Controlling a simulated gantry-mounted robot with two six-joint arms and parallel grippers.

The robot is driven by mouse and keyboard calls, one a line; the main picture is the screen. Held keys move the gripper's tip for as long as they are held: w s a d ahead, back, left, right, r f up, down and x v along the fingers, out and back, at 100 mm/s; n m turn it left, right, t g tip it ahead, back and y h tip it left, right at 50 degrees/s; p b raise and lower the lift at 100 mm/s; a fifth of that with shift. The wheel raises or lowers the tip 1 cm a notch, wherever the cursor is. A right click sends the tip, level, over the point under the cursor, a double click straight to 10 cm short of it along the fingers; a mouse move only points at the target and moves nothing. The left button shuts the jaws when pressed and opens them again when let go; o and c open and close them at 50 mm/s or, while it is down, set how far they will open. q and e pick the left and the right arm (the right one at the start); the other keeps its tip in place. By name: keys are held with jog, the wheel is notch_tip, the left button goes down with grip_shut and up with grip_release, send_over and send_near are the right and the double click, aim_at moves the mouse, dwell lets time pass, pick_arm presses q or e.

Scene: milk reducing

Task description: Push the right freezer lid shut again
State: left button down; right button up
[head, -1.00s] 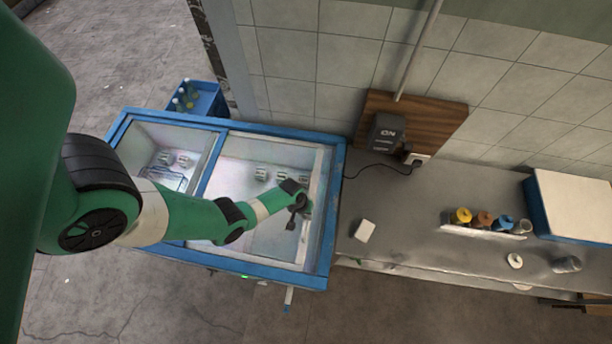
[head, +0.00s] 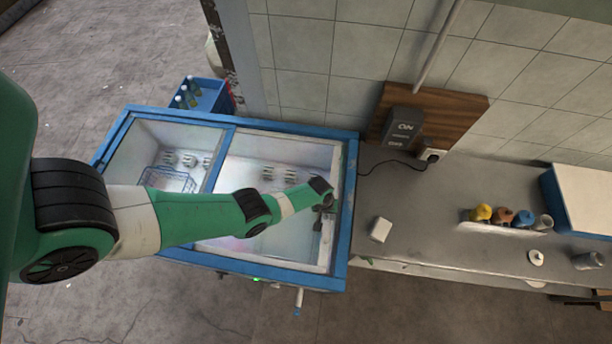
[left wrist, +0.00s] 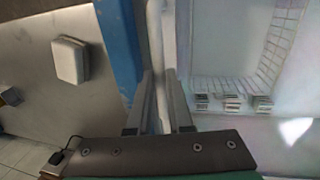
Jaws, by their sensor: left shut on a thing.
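The chest freezer has a blue rim (head: 350,215) and two glazed sections side by side. The right freezer lid (head: 240,165) is a clear pane with a pale frame over the right section. My left gripper (head: 323,212) is at the right end of that section, close to the blue rim. In the left wrist view, the fingers of my left gripper (left wrist: 160,105) are on either side of a pale upright bar (left wrist: 156,50) of the lid, shut on it. The blue rim also shows just left of the bar. My right gripper is out of view.
A grey counter (head: 440,225) adjoins the freezer on the right, with a small white box (head: 381,229) and several coloured-lid containers (head: 503,216). A blue crate with bottles (head: 205,98) stands behind. A switch box (head: 403,127) hangs on the wall.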

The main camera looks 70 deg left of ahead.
pick_arm(q)
jog(key=shift+w+d+f, duration=0.1)
jog(key=shift+w+d, duration=0.25)
jog(key=shift+w, duration=0.25)
jog(key=shift+w+d+r, duration=0.3)
jog(key=shift+w, duration=0.25)
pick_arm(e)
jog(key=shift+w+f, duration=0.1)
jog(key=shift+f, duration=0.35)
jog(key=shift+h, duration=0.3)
pick_arm(q)
jog(key=c, duration=0.8)
grip_release()
jog(key=shift+w+d, duration=0.1)
jog(key=shift+d, duration=0.05)
jog(key=shift+c, duration=0.2)
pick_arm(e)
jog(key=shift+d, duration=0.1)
